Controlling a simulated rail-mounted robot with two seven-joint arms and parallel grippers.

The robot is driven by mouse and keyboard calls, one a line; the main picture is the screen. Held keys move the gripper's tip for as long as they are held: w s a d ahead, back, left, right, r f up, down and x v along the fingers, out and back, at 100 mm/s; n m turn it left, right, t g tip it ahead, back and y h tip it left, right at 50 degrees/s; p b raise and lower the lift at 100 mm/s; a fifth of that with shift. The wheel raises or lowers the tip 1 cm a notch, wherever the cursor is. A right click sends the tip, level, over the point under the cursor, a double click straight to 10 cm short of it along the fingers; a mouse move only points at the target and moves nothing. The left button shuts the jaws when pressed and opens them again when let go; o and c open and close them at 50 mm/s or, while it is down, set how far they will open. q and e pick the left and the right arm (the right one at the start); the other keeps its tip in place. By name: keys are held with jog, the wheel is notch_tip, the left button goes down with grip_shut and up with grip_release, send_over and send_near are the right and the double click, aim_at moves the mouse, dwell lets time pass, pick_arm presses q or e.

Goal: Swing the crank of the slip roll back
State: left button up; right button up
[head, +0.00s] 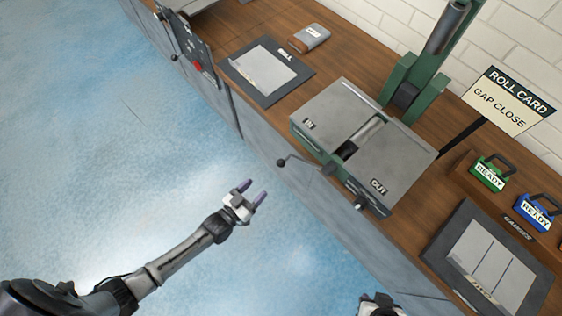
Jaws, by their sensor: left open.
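The slip roll (395,157) is a grey-topped green machine on the bench, with plates marked IN and OUT and a metal roller between them. Its crank (300,161) sticks out from the front side toward the left and ends in a dark round knob (281,162). My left gripper (256,188) is open and empty over the floor, in front of the bench and below the knob in the picture, apart from it. My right gripper (380,304) shows only in part at the bottom edge; its fingers cannot be made out.
A sign (508,102) reads ROLL CARD, GAP CLOSE. Green (489,176) and blue (537,213) READY blocks stand at the right. A dark sheet tray (490,262) lies at the lower right, another mat (238,76) at the upper left. The blue floor (110,130) is clear.

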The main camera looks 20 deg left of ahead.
aim_at(278, 166)
pick_arm(q)
jog(key=b+x, duration=0.2)
jog(key=x, duration=1.1)
jog(key=shift+w+d, duration=0.1)
jog(key=shift+w, duration=0.05)
jog(key=shift+c, duration=0.2)
grip_shut()
